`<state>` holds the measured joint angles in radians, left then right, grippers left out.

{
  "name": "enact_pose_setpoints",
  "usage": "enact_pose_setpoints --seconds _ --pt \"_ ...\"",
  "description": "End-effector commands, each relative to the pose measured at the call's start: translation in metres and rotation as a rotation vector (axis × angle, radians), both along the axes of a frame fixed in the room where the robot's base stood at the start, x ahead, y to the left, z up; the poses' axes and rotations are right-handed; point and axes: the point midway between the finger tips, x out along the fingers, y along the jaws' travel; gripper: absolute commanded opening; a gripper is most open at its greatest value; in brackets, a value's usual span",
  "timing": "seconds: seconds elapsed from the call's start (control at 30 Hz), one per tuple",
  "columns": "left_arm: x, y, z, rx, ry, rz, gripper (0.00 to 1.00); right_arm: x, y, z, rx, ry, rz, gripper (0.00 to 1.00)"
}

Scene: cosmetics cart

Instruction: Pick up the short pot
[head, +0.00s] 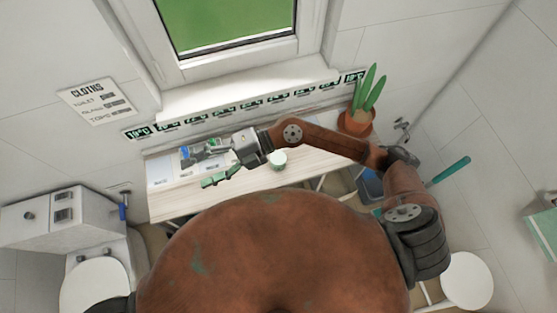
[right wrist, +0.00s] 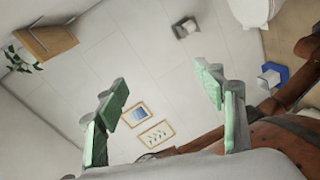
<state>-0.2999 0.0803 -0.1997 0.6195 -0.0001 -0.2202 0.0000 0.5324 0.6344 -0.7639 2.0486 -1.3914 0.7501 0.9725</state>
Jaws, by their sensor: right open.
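A small, low, pale green-white pot (head: 279,158) stands on the light wooden table (head: 200,199), just right of my right wrist and under the forearm in the head view; it looks like the short pot. My right gripper (head: 197,168) is held over the left half of the table, pointing left, away from the pot. Its green-tipped fingers are apart with nothing between them. The open fingers also show in the right wrist view (right wrist: 160,92), facing a tiled wall and floor items; the pot is not seen there. My left gripper is not in view.
A small blue item (head: 185,153) shows beside the upper finger. A terracotta pot with a green plant (head: 357,123) stands at the table's right end. The window sill (head: 245,91) and wall labels lie behind. A toilet (head: 95,284) stands at left. The table's front strip is clear.

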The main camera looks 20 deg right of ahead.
Motion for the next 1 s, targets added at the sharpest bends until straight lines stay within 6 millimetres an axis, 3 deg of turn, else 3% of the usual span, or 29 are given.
enact_pose_setpoints --seconds 0.03,0.1,0.2,0.3,0.4,0.5,0.63,1.0 --pt "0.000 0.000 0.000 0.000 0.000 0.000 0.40 -0.002 -0.010 -0.038 -0.171 -0.039 0.057 0.63" --pt "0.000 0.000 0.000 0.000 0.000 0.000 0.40 0.002 -0.038 -0.091 -0.421 -0.072 0.111 0.63" --pt "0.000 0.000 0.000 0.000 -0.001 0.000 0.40 0.024 -0.096 -0.147 -0.755 -0.104 0.122 0.63" --pt "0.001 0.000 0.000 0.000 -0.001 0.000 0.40 0.052 -0.156 -0.174 -1.029 -0.118 0.085 0.63" --pt "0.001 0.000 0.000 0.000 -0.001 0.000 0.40 0.075 -0.203 -0.182 -1.218 -0.124 0.033 0.63" --pt "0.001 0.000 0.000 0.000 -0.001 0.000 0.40 0.087 -0.230 -0.184 -1.323 -0.122 -0.004 0.63" --pt "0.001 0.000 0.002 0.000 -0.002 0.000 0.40 0.091 -0.241 -0.192 -1.365 -0.120 -0.019 0.63" --pt "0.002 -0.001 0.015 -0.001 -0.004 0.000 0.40 0.094 -0.237 -0.235 -1.362 -0.118 -0.016 0.63"
